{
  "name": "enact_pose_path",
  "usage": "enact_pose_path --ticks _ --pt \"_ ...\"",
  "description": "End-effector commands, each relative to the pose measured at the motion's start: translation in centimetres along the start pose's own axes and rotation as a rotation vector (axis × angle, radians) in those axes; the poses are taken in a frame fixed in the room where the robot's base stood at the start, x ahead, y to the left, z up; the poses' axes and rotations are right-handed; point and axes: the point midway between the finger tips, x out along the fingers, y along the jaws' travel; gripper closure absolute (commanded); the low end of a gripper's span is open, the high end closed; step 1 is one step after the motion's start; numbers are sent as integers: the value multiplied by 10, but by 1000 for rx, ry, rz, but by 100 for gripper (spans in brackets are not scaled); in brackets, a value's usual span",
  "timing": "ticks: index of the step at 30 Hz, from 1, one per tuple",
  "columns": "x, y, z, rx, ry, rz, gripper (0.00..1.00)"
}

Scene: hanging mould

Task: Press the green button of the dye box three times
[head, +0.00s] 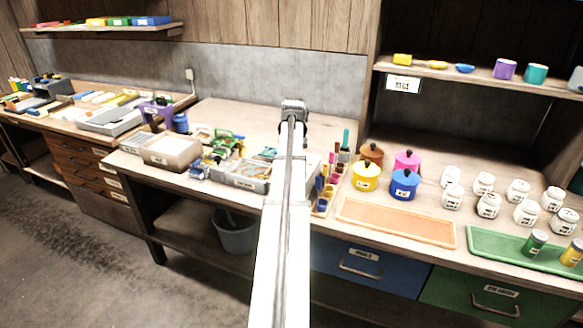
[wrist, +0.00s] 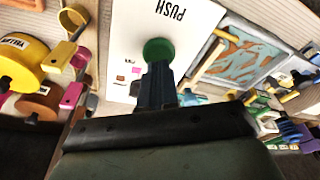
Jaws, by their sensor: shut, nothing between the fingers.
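The dye box shows in the wrist view as a white panel (wrist: 126,40) with the word PUSH on it. Its round green button (wrist: 158,47) lies right at the tips of my gripper (wrist: 156,66). The fingers are shut with nothing between them and cover the near part of the button. I cannot tell whether the tips touch the button or whether it is pressed in. In the head view my arm hides most of the box, and the button is not visible there. My gripper's fingertips are hidden in the head view behind the arm.
Yellow (head: 366,176), blue (head: 405,184), pink and brown lidded pots stand right of the arm, with an orange tray (head: 396,222) before them. Several white jars stand farther right. A grey bin (head: 245,176) of parts lies close on the arm's left. The bench behind is clear.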

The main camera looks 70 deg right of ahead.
Motion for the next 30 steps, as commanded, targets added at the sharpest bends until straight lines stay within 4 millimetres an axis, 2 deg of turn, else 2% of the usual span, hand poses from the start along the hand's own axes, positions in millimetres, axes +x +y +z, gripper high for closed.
enact_pose_path --ticks 18,30 --pt "-47 0 -10 0 0 0 100" --pt "-48 0 -10 0 -1 0 100"
